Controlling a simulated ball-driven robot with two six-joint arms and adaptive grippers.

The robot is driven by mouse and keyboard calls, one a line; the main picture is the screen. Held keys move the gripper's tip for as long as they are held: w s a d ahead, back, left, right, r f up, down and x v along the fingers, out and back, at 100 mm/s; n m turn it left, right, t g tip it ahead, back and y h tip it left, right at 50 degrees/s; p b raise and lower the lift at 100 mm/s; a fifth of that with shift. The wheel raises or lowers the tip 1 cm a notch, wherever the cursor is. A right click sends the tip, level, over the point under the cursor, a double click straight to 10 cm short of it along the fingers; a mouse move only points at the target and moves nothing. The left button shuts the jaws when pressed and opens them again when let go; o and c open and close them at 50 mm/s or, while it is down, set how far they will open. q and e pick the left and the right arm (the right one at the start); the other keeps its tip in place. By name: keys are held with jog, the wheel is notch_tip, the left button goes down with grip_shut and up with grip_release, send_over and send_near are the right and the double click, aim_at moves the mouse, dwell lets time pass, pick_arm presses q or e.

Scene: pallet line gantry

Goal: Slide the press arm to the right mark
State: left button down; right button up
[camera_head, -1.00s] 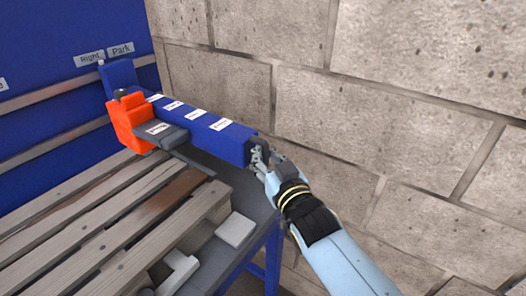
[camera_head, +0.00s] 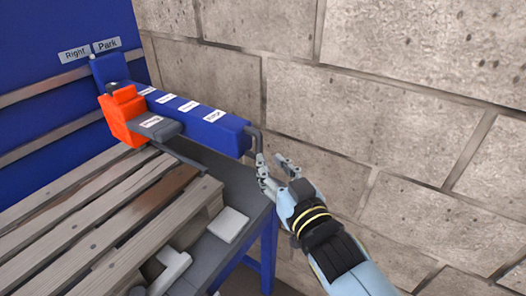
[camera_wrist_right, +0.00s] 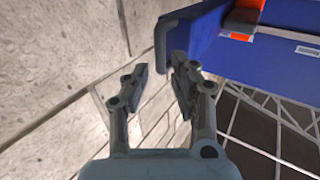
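The press arm (camera_head: 195,112) is a blue beam with white labels and an orange block (camera_head: 125,114) at its far end. It lies beside the wall, its far end close under the "Park" label (camera_head: 106,45). The "Right" label (camera_head: 75,54) is just left of that on the blue back panel. A dark handle (camera_head: 256,141) sticks out of the beam's near end; it also shows in the wrist view (camera_wrist_right: 164,42). My left gripper is out of view.
A wooden pallet (camera_head: 95,200) lies on the grey table to the left of the beam. A light grey block (camera_head: 228,225) sits at the table's near edge. The stone wall (camera_head: 400,110) runs close along the right side.

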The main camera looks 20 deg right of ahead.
jog(key=s, duration=0.5)
jog(key=shift+s+d, duration=0.15)
jog(key=shift+d, duration=0.05)
